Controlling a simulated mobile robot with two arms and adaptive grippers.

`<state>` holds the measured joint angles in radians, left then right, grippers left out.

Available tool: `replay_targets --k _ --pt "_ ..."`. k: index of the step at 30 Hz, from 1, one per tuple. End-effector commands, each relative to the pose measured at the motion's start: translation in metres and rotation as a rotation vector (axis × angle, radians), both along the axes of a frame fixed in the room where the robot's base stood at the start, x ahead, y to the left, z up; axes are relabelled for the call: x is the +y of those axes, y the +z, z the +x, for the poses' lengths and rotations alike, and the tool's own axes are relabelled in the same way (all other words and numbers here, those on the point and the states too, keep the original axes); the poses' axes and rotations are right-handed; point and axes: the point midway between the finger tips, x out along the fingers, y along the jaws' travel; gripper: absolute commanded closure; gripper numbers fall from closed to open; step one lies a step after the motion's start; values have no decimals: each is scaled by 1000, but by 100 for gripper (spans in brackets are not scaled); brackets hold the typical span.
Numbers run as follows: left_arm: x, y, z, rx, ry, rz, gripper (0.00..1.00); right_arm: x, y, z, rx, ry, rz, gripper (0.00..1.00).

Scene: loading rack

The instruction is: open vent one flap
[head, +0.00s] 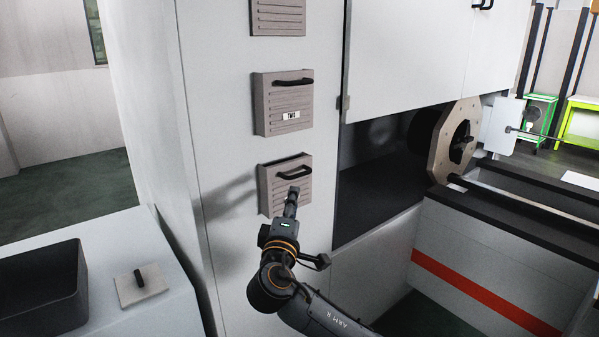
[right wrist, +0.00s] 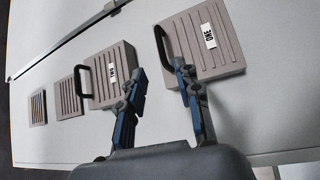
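The vent one flap (head: 279,201) is a grey ribbed panel with a black handle, lowest of the column on the white wall in the head view. A dark slit shows along its top edge; I cannot tell how far it is tilted. In the right wrist view it carries the label ONE (right wrist: 208,37). My right gripper (head: 292,192) is in front of this flap, just below its handle. In the right wrist view its two fingers (right wrist: 160,69) are apart, with the handle (right wrist: 162,46) between or just beyond their tips; contact is unclear. My left gripper is not in view.
Vent two (head: 284,122) is above, with its handle, and another ribbed vent (head: 278,19) is higher. A dark recess with a round flanged spool (head: 443,140) is to the right. A black bin (head: 45,285) and a small plate with a knob (head: 143,288) are at lower left.

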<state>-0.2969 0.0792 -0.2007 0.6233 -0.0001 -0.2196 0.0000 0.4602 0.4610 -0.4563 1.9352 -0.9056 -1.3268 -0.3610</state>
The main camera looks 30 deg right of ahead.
Motion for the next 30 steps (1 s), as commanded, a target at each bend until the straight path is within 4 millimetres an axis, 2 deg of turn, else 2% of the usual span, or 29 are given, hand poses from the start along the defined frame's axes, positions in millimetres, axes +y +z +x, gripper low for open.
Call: replay_targets --k 9,15,21,30 --pt "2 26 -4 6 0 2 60 -46 14 50 2 -3 -2 66" --pt "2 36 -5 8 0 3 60 -68 17 77 2 -2 1 66" --pt "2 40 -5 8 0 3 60 -78 17 89 1 0 2 66" --pt "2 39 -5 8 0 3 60 -80 16 91 2 2 2 66"
